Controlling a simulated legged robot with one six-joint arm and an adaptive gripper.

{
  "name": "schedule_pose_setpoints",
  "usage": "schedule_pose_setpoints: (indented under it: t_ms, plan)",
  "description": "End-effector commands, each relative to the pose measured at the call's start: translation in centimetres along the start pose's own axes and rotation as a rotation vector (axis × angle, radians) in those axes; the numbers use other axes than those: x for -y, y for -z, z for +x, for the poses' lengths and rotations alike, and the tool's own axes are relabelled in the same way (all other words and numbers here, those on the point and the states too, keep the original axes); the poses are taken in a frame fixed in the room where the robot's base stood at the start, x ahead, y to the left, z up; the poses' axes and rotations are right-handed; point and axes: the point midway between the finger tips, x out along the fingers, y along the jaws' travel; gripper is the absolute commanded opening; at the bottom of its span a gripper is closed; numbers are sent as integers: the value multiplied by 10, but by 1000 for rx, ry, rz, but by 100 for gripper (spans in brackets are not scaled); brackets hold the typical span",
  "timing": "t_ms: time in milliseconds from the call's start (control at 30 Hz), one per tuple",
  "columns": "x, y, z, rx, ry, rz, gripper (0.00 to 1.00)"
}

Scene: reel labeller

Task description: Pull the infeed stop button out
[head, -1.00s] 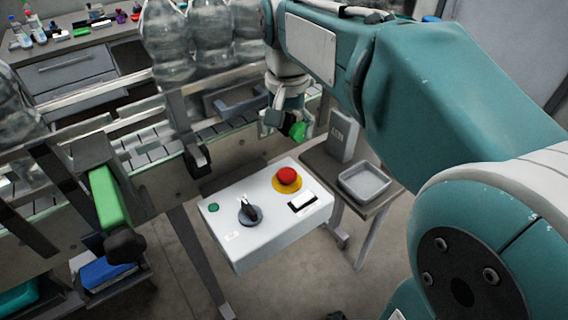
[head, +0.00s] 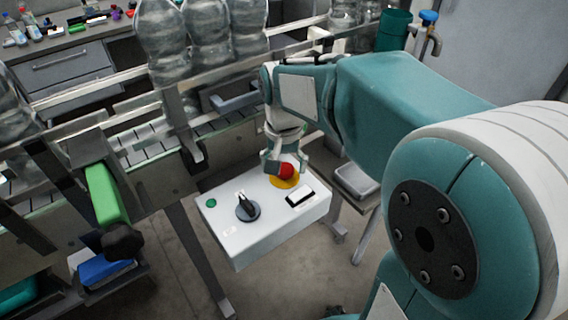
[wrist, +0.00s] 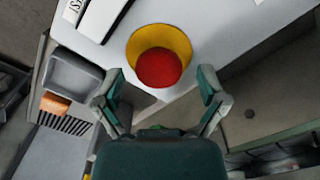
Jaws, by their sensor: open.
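The infeed stop button is a red mushroom head (head: 286,171) on a yellow disc (head: 285,184), on top of a white control box (head: 262,238). In the wrist view the red button (wrist: 158,69) and its yellow disc (wrist: 163,35) are fully visible. My gripper (head: 284,168) is open over the button, pointing down. In the wrist view its two teal fingers (wrist: 162,80) stand apart on either side of the red head, seemingly without touching it. In the head view the gripper partly covers the button. Whether the button is pressed in cannot be told.
The box also carries a black rotary knob (head: 247,207), a small green button (head: 211,203) and a black-and-white rocker (head: 300,196). A conveyor with clear bottles (head: 208,38) runs behind. A grey tray (head: 357,181) stands right of the box. Floor in front is clear.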

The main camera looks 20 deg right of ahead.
Motion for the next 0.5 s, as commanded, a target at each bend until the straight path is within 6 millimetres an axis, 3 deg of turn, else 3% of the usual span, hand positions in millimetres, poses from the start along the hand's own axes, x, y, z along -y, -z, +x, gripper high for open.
schedule_pose_setpoints:
  t_ms: [100, 300, 500]
  plan:
    - [0, 0, 0, 0, 0, 0, 91]
    - [0, 0, 0, 0, 0, 0, 2]
    - [0, 0, -4, 0, 1, 0, 0]
